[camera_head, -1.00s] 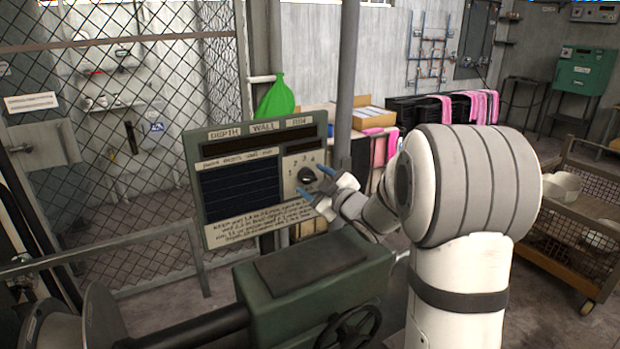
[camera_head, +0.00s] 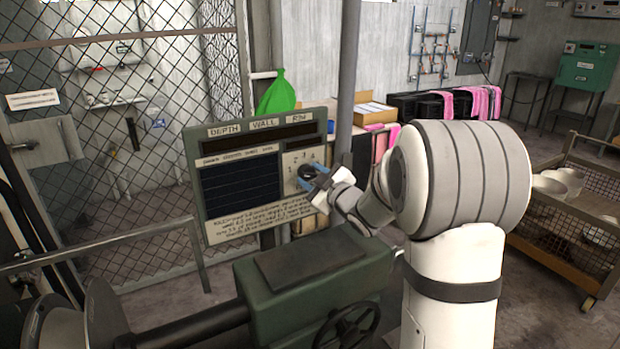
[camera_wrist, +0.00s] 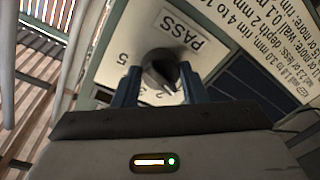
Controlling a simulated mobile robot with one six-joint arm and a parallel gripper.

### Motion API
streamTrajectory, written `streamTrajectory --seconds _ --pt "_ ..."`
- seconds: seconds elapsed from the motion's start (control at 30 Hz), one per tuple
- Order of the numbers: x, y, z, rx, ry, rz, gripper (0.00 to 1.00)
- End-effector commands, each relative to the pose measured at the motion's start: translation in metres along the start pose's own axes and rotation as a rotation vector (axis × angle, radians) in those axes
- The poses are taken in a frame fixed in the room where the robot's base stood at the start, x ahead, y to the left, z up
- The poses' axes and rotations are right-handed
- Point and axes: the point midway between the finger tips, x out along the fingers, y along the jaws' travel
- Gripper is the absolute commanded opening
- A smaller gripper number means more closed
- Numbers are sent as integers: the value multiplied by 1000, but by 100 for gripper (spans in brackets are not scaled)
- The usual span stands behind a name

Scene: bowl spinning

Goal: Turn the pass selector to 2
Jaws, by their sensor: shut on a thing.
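The pass selector is a dark round knob (camera_head: 305,171) on a pale dial plate at the right of the green-framed panel (camera_head: 196,160). Numerals are printed around it. In the wrist view the knob (camera_wrist: 160,66) sits between my two blue fingers, with the word PASS beside it and a 5 to its left. My gripper (camera_head: 308,180) is at the dial, and it also shows in the wrist view (camera_wrist: 158,84), shut on the knob. The fingers hide part of the dial, and I cannot tell which numeral the knob points to.
A green machine housing (camera_head: 305,285) with a handwheel (camera_head: 347,328) stands below the panel. A grey post (camera_head: 347,80) rises behind the panel's right edge. A wire-mesh fence (camera_head: 120,110) is at left. A cart with bowls (camera_head: 560,235) stands at right.

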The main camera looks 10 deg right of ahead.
Motion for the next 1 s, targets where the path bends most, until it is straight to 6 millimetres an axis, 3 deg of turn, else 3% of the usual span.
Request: streamTrajectory --seconds 0.27,1.0 --pt "-2 -2 5 49 8 -13 16" --pt "-3 -5 9 539 31 13 15"
